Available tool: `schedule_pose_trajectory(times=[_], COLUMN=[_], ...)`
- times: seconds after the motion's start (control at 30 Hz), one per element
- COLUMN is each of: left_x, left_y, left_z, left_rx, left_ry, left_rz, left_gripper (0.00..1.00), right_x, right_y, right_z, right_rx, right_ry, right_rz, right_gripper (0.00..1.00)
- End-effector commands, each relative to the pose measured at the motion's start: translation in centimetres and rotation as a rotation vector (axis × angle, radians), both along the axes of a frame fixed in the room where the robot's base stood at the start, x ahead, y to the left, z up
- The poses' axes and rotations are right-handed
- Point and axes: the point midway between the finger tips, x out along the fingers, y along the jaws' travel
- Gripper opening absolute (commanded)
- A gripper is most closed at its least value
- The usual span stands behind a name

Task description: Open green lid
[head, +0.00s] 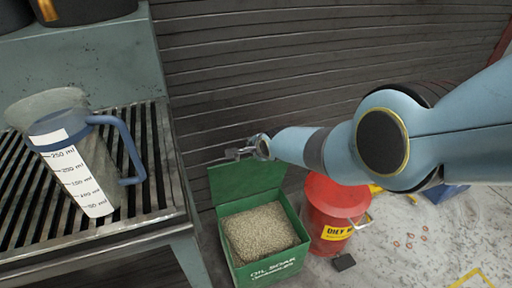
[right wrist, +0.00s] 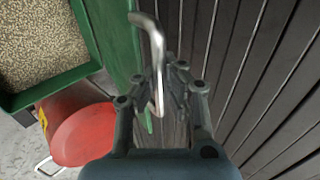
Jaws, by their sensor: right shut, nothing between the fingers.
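The green box (head: 235,270), marked "OIL SOAK", stands on the floor, filled with pale granules (head: 262,232). Its green lid (head: 245,180) stands raised, roughly upright, along the back edge; the box is open. In the right wrist view the lid (right wrist: 118,35) is seen almost edge-on. A bent metal handle (right wrist: 152,40) at the lid crosses in front of my right gripper's fingers. My right gripper (head: 238,154) is at the lid's upper edge, shut with nothing held; its fingers also show in the wrist view (right wrist: 172,75). Whether they touch the handle is unclear. My left gripper is out of view.
A slatted metal bench (head: 160,222) with a measuring jug (head: 75,160) is at left. A dark ribbed wall (head: 300,60) rises close behind the lid.

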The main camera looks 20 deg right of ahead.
Motion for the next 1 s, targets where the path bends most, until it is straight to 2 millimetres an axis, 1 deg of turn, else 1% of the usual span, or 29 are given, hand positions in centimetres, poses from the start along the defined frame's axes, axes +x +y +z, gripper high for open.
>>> schedule_pose_trajectory(times=[0.03, 0.27, 0.3, 0.5, 0.57, 0.83, 1.0], left_x=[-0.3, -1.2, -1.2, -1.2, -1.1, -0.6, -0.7], left_y=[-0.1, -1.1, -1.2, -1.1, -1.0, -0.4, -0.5], left_z=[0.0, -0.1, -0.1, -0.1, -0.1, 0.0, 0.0], left_rx=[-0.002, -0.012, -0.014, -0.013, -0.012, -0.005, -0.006], left_ry=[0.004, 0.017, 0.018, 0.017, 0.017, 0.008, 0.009], left_rz=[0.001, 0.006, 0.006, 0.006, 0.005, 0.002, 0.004], left_gripper=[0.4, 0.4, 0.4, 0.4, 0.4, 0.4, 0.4], right_x=[0.3, 0.4, 0.4, 0.3, 0.2, 0.1, 0.0], right_y=[0.1, 0.1, 0.1, 0.1, 0.1, 0.1, 0.0], right_z=[0.4, 0.5, 0.5, 0.3, 0.3, 0.1, 0.2], right_rx=[0.0, 0.001, 0.001, 0.001, 0.001, 0.001, -0.002], right_ry=[-0.008, -0.011, -0.011, -0.008, -0.007, -0.004, -0.005], right_rz=[0.001, 0.001, 0.001, 0.001, 0.001, 0.001, -0.001], right_gripper=[0.0, 0.0, 0.02, 0.28, 0.34, 0.34, 0.34])
